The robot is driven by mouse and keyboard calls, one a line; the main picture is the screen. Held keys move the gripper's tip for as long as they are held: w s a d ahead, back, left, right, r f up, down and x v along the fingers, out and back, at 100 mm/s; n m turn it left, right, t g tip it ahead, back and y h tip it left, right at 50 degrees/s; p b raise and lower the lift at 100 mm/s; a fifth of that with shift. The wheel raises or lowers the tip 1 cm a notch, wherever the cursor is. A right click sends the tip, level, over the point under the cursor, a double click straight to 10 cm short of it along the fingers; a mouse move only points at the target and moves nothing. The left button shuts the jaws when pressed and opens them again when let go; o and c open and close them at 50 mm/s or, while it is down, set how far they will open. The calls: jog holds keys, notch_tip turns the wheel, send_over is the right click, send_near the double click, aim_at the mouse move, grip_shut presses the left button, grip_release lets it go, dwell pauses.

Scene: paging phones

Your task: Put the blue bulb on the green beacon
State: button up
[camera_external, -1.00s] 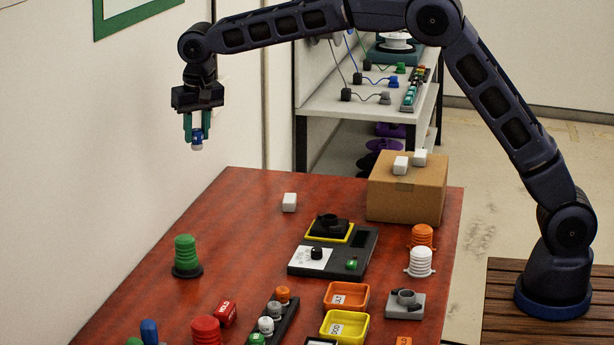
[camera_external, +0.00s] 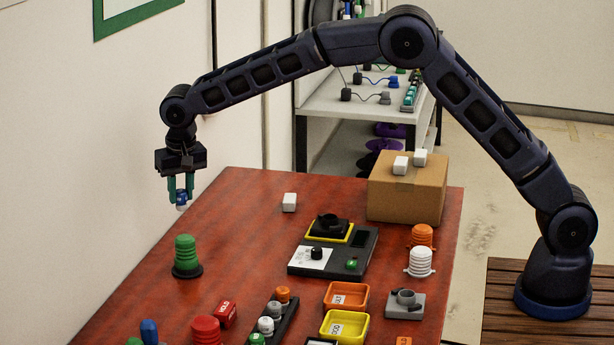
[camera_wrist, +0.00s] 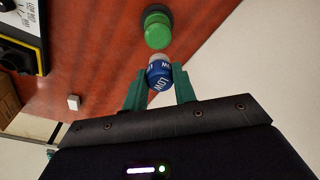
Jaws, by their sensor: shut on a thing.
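My gripper (camera_external: 181,192) is shut on the blue bulb (camera_external: 182,199), a small blue piece with a white end. The bulb hangs in the air above the far left part of the table. In the wrist view the bulb (camera_wrist: 160,76) sits between the teal fingertips, with white lettering on its blue side. The green beacon (camera_external: 186,254), a ribbed green dome on a black base, stands upright on the table, below the bulb in the external view. In the wrist view the beacon (camera_wrist: 157,30) shows just past the bulb, apart from it.
The red-brown table (camera_external: 243,215) is clear around the beacon except for the wall at left. A white block (camera_external: 289,202) lies to its right. A black device (camera_external: 364,240), trays, a red block (camera_external: 226,314) and a red beacon (camera_external: 206,330) stand nearer the front. A cardboard box (camera_external: 405,193) sits at the back right.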

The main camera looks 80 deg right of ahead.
aim_at(182, 209)
jog(key=shift+f, duration=3.45)
jog(key=shift+f, duration=0.1)
jog(key=o, duration=1)
jog(key=shift+c, duration=0.2)
